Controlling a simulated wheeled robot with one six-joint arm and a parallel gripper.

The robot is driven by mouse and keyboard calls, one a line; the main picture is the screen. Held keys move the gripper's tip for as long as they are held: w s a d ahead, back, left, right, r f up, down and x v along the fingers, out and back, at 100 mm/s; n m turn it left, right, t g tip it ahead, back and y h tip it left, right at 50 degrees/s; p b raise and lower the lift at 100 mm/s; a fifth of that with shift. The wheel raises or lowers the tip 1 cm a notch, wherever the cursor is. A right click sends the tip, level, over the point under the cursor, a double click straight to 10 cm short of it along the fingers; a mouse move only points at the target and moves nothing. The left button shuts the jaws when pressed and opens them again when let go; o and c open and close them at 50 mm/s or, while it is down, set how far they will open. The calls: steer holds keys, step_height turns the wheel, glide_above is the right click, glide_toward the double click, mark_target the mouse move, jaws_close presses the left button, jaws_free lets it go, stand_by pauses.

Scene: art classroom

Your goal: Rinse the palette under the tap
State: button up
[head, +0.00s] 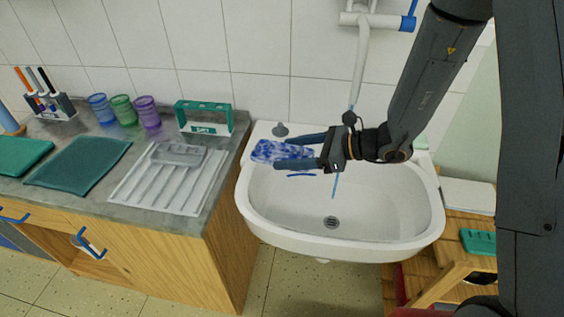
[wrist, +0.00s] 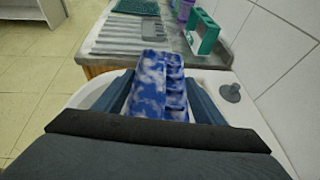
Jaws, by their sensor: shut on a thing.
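The palette (head: 268,152) is white with blotchy blue patches. My gripper (head: 296,152) is shut on it and holds it over the left back part of the white sink (head: 400,222). In the wrist view the palette (wrist: 150,85) sits between both fingers, with small compartments along its right side. The tap (head: 361,60) is a white pipe on the wall with a blue handle (head: 408,24). A thin blue line, seemingly water, runs from its spout towards the basin, passing behind my gripper. The palette appears left of this line.
A ribbed drainer (head: 150,195) with a clear tray (head: 178,155) lies on the counter left of the sink. A green rack marked DRY (head: 203,130), several coloured cups (head: 122,110) and a pen holder (head: 48,108) stand behind. A wooden stool (head: 450,268) is at right.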

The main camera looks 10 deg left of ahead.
steer(key=shift+s+a+f+n+g, duration=0.15)
steer(key=shift+s+a+n+g, duration=0.35)
steer(key=shift+s+g, duration=0.1)
steer(key=shift+s+a+f+n+g, duration=0.15)
steer(key=shift+s+a+n+g, duration=0.25)
steer(key=shift+s+n+g, duration=0.15)
steer(key=w+d+f+b, duration=0.2)
steer(key=w+d, duration=0.5)
steer(key=d, duration=0.4)
steer(key=shift+w+d+f+b, duration=0.15)
steer(key=shift+d+f+b, duration=0.2)
steer(key=shift+b, duration=0.5)
steer(key=shift+s+d, duration=0.15)
steer(key=shift+s, duration=0.05)
steer(key=shift+s+d+p, duration=0.2)
steer(key=shift+s+p, duration=0.1)
steer(key=shift+s, duration=0.05)
steer(key=shift+w, duration=0.1)
steer(key=shift+w+a, duration=0.35)
steer(key=shift+w, duration=0.1)
steer(key=shift+s+d, duration=0.1)
steer(key=shift+s, duration=0.1)
steer(key=shift+s+d+p, duration=0.25)
steer(key=shift+s+p, duration=0.05)
steer(key=shift+s, duration=0.05)
